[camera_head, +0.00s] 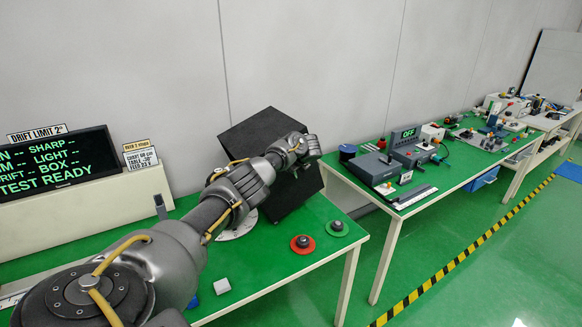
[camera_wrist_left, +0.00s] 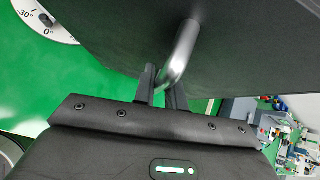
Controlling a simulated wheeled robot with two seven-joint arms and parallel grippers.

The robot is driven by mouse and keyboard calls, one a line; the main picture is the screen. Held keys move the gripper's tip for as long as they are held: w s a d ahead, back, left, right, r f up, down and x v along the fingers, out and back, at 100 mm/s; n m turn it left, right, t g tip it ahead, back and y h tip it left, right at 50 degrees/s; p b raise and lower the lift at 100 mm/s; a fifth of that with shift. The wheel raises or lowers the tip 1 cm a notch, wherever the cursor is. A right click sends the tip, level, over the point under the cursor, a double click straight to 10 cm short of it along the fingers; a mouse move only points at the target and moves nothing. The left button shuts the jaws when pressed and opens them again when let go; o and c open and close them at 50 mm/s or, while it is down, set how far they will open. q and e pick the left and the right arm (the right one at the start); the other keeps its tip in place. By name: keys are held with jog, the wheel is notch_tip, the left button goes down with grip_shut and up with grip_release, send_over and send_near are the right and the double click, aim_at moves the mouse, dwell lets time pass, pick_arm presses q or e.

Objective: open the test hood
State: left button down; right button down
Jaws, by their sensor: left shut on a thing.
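The test hood (camera_head: 252,129) is a large black box on the green table, behind my left arm in the head view. Its dark face (camera_wrist_left: 250,55) fills the top of the left wrist view. A bent metal handle (camera_wrist_left: 187,42) stands out from that face. My left gripper (camera_wrist_left: 162,82) is shut on the lower end of the handle. I cannot tell from these views how far the hood is raised. My right gripper is out of view.
A white degree dial (camera_wrist_left: 48,24) lies on the table beside the hood. A red-ringed button (camera_head: 303,243) and a green-ringed button (camera_head: 338,228) sit near the table's right edge. A monitor (camera_head: 58,160) reading "TEST READY" stands at left.

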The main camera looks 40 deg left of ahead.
pick_arm(q)
jog(key=c, duration=1.7)
grip_release()
jog(key=shift+w, duration=0.1)
jog(key=shift+b+v, duration=0.3)
jog(key=shift+v, duration=5.05)
